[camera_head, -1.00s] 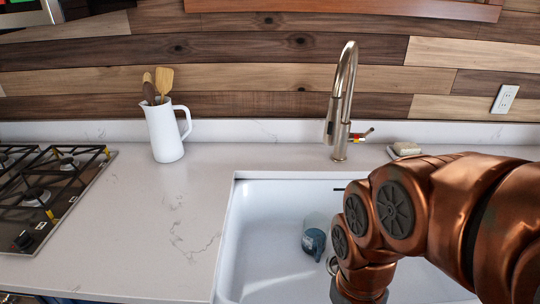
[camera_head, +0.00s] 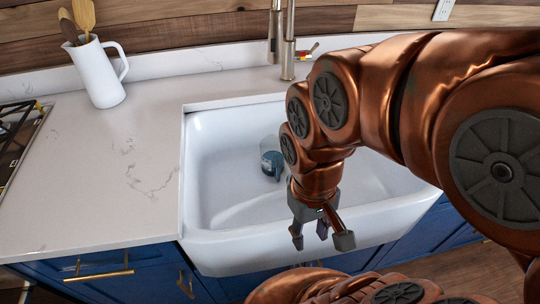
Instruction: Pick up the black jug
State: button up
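I see no black jug. A white jug (camera_head: 97,75) with a handle on its right side stands upright on the counter at the upper left, holding wooden utensils (camera_head: 84,14). A small dark blue vessel-like object (camera_head: 271,164) lies in the white sink (camera_head: 225,180), with a pale, see-through part behind it; its exact shape is unclear. My gripper (camera_head: 321,240) points down over the sink's front edge, with its fingers spread and nothing visible between them. It is in front of and to the right of the blue object, apart from it.
A tall metal faucet (camera_head: 289,45) stands behind the sink. A stovetop (camera_head: 18,135) is at the left edge. The pale counter (camera_head: 100,185) left of the sink is clear. Blue cabinets (camera_head: 130,275) with brass handles are below.

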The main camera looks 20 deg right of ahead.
aim_at(272, 160)
jog(key=z, duration=0.5)
jog(key=k, duration=1.2)
jog(key=i, duration=0.35)
jog(key=u, duration=1)
jog(key=i, duration=0.95)
jog(key=u, duration=0.05)
